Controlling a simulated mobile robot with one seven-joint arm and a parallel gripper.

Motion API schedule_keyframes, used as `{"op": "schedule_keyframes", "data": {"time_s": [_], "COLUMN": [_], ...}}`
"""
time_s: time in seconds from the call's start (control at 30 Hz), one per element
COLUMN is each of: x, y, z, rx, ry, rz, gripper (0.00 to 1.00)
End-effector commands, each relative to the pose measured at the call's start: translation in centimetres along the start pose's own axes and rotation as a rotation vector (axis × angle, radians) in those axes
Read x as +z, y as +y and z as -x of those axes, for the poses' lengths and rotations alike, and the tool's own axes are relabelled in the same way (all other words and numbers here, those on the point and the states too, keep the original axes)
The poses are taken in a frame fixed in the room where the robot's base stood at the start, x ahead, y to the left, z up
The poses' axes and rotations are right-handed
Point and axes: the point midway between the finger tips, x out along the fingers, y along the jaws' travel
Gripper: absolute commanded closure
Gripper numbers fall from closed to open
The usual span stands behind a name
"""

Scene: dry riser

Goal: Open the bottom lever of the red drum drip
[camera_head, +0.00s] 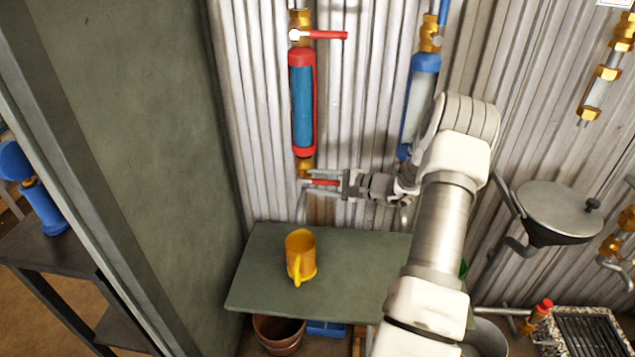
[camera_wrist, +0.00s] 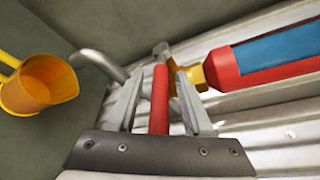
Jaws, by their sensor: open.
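The red drum drip (camera_head: 302,103) is mounted upright on the corrugated wall, with a blue middle between red ends. It also shows at the upper right of the wrist view (camera_wrist: 270,58). Its bottom lever (camera_head: 325,182) is red and sticks out to the right from the brass valve below the drum. My gripper (camera_head: 322,183) is at this lever. In the wrist view the lever (camera_wrist: 159,100) lies between the two open fingers (camera_wrist: 155,88), with a gap visible on each side. The top lever (camera_head: 328,35) is red and also points right.
A green shelf (camera_head: 345,250) lies below the drum, with a yellow jug (camera_head: 300,257) standing on it. A blue drum drip (camera_head: 420,95) hangs to the right, partly behind my arm. A grey-green panel (camera_head: 145,130) stands close on the left.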

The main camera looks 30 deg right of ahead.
Motion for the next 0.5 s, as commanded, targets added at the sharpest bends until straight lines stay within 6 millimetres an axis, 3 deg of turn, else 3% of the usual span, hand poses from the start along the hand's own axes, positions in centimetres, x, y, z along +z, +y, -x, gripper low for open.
{"op": "schedule_keyframes", "data": {"time_s": [0.1, 0.37, 0.5], "x": [0.00, 0.00, 0.00], "y": [0.00, 0.01, 0.01], "z": [0.02, 0.05, 0.06], "rx": [0.000, 0.000, 0.000], "ry": [0.000, 0.000, 0.000], "rz": [0.000, 0.000, 0.000], "gripper": [0.51, 0.98, 1.00]}}
